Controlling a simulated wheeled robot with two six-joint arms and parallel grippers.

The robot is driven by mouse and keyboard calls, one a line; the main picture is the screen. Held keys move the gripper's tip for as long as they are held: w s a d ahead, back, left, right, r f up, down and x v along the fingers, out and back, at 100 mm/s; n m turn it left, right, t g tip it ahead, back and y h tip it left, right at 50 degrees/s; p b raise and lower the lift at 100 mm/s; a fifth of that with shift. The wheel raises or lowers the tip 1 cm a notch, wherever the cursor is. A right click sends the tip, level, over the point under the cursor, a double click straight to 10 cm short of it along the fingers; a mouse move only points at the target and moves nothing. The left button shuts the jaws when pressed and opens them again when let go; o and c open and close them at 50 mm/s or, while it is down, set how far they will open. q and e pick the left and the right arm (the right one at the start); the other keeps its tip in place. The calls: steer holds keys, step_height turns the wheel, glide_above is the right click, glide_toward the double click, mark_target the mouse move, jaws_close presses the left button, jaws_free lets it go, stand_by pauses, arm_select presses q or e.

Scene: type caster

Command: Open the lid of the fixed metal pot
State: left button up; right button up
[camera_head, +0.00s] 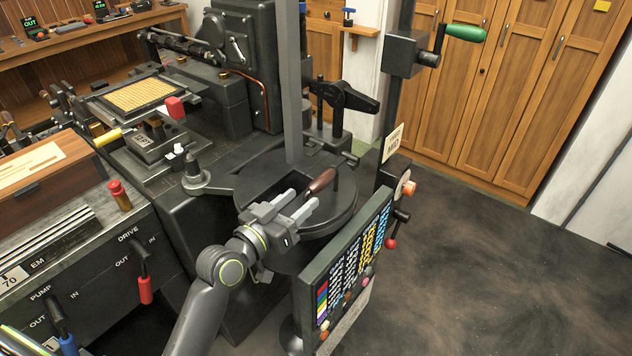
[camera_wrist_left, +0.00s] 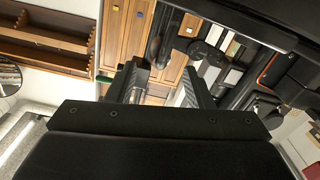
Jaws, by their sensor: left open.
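The fixed pot (camera_head: 345,210) is a round dark metal vessel at the middle of the head view. A brown wooden handle (camera_head: 321,180) stands tilted on the top. My left gripper (camera_head: 303,199) is over the near part of the pot, its two grey fingers apart and pointing toward the handle. The handle lies just beyond the fingertips; I cannot tell whether they touch. In the wrist view the open fingers (camera_wrist_left: 163,82) have nothing clearly between them. My right gripper is not in view.
A grey upright post (camera_head: 291,90) rises just behind the lid. A panel with coloured rows (camera_head: 345,265) stands close to the right of my left gripper. A crank with a green handle (camera_head: 465,33) is at upper right. Machinery fills the left; open floor is at right.

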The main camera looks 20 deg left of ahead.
mark_target(309, 192)
arm_select(q)
steer(key=p+x, duration=0.1)
steer(key=x, duration=0.5)
steer(key=shift+w, duration=0.3)
jaws_close()
